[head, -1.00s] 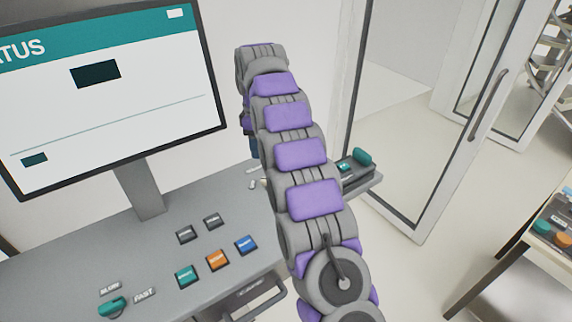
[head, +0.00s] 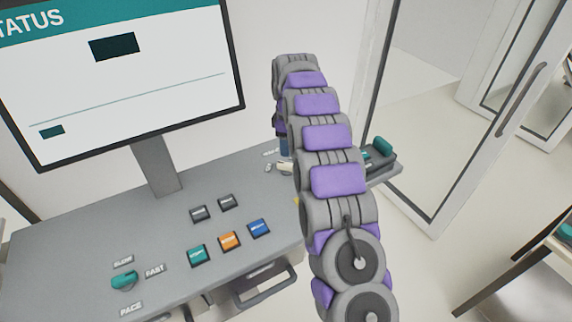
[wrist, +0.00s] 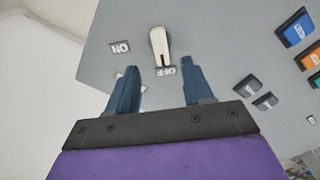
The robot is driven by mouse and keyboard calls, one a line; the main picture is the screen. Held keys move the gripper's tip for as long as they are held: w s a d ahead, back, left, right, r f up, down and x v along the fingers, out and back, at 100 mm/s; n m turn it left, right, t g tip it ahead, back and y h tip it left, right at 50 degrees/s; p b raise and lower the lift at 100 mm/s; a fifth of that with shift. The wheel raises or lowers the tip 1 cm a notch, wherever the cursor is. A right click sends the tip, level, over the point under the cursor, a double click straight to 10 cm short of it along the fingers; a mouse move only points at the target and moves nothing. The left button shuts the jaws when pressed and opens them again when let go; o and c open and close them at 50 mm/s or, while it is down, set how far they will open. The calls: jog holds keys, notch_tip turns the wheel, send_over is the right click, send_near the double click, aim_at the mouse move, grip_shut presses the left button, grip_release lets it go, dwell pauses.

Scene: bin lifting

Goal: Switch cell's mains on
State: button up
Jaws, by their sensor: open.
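The mains switch is a cream lever (wrist: 160,46) on the grey console top. In the wrist view its narrow end lies by the OFF label (wrist: 166,72), with the ON label (wrist: 120,47) to its left. My gripper (wrist: 160,75) is open and empty, one blue finger to each side of the lever's line, with the lever mostly beyond the tips. I see no contact. In the head view the lever (head: 286,168) shows just below my blue fingers (head: 284,146); my arm hides part of that area.
The console (head: 70,235) also carries a teal pace knob (head: 125,279), several push buttons (head: 229,241) and a status screen (head: 125,75). A side shelf with a teal-handled device (head: 380,155) is right of my arm. A glass door (head: 470,110) stands farther right.

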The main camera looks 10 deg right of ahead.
aim_at(288, 164)
jog(key=f, duration=0.3)
jog(key=d+f, duration=0.1)
jog(key=f, duration=0.1)
jog(key=shift+f+b, duration=0.2)
jog(key=shift+b, duration=0.1)
jog(key=f, duration=0.1)
jog(key=a+f, duration=0.1)
jog(key=shift+a+f, duration=0.1)
jog(key=shift+f, duration=0.25)
jog(key=shift+a+f, duration=0.2)
jog(key=shift+f, duration=0.05)
jog(key=shift+d, duration=0.55)
jog(key=shift+c, duration=0.9)
jog(key=shift+a, duration=0.25)
grip_shut()
